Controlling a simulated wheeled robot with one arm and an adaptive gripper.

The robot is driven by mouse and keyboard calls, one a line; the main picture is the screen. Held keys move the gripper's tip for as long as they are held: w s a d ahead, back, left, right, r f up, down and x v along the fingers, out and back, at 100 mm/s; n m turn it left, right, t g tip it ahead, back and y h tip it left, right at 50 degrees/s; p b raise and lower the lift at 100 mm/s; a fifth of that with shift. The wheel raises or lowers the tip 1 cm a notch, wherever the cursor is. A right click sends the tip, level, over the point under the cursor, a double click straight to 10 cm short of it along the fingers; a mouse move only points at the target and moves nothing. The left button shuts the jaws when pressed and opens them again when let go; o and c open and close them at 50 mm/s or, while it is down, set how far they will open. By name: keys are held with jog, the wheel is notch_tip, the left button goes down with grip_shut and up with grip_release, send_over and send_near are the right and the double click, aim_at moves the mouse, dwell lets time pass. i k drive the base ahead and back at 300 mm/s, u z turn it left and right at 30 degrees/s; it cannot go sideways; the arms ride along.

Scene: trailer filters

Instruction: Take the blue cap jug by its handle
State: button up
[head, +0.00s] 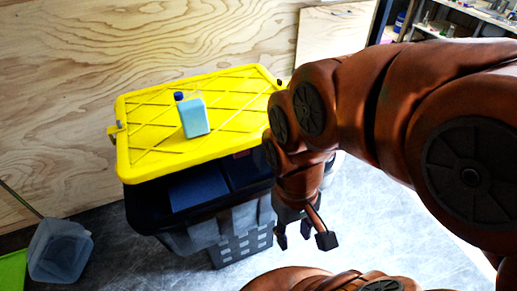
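The blue cap jug (194,118) is a small pale container with light blue contents and a dark blue cap at its upper left. It sits on the yellow lid (150,158) of a dark storage bin. Its handle is too small to make out. My gripper (304,238) hangs lower right of the bin, pointing down, with its fingers spread apart and nothing between them. It is well away from the jug.
The dark bin (155,213) stands on a grey metal floor by a plywood wall (60,60). A clear plastic container (60,250) and a green item (12,272) lie at the lower left. Shelves (470,12) with small items are at the upper right.

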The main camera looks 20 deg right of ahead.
aim_at(192, 108)
jog(key=u, duration=3.5)
jog(key=k, duration=1.4)
jog(key=z, duration=1.35)
jog(key=i, duration=1)
jog(key=z, duration=0.05)
